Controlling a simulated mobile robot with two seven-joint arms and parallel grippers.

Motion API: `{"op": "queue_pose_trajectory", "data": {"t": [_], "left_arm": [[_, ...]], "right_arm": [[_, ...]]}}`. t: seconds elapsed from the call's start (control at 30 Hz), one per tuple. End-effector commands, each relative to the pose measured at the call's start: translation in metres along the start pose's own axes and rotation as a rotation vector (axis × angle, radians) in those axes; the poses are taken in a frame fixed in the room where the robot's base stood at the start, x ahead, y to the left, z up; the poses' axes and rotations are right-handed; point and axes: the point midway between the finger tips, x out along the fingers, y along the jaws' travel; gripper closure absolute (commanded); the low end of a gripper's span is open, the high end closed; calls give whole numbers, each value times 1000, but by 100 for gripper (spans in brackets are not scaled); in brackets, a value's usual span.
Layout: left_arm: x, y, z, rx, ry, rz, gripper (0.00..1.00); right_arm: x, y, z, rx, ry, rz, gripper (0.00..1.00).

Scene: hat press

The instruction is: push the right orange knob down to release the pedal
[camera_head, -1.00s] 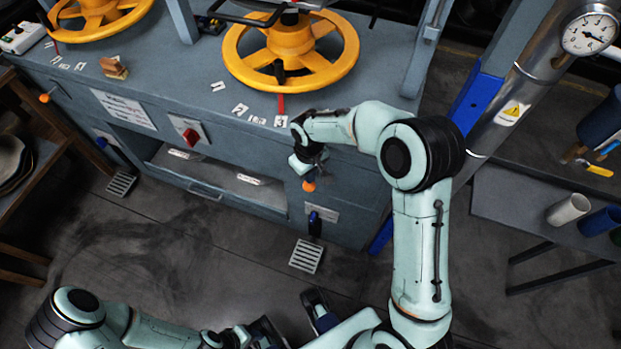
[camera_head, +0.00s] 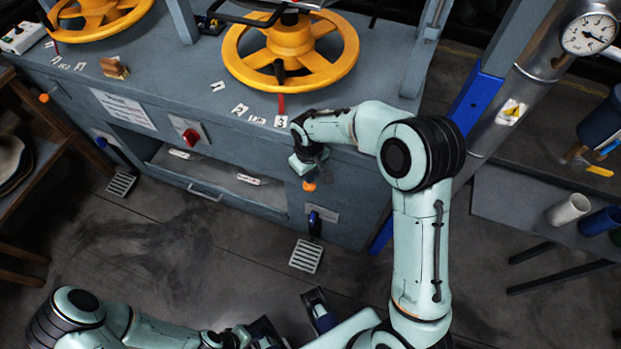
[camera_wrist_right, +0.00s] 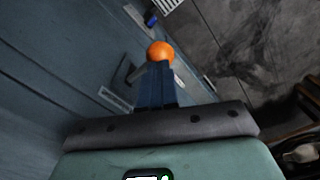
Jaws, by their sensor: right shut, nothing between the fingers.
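The right orange knob (camera_head: 309,187) sits on the front of the blue-grey press, below the table edge. My right gripper (camera_head: 308,170) is right above it in the head view and partly covers its mount. In the right wrist view the orange knob (camera_wrist_right: 160,50) shows just beyond the tips of my dark blue fingers (camera_wrist_right: 156,72). The fingers are shut and empty. Whether they touch the knob, I cannot tell. The right pedal (camera_head: 306,256), a slatted metal plate, is low at the front, below a blue lever (camera_head: 314,221). My left arm shows at the bottom left; its fingers are not clear.
The yellow handwheel (camera_head: 290,52) and numbered cards (camera_head: 240,109) lie above on the press top. A second orange knob (camera_head: 44,98) and pedal (camera_head: 121,183) are at the left. A grey side table (camera_head: 545,218) with cups is at the right. The floor in front is clear.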

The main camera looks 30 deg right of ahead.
Motion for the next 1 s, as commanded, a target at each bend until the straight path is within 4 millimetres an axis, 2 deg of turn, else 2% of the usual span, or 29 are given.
{"op": "queue_pose_trajectory", "data": {"t": [1.0], "left_arm": [[24, -8, -1, -3, -7, -3, 57]], "right_arm": [[37, 0, 0, 0, 0, 0, 100]]}}
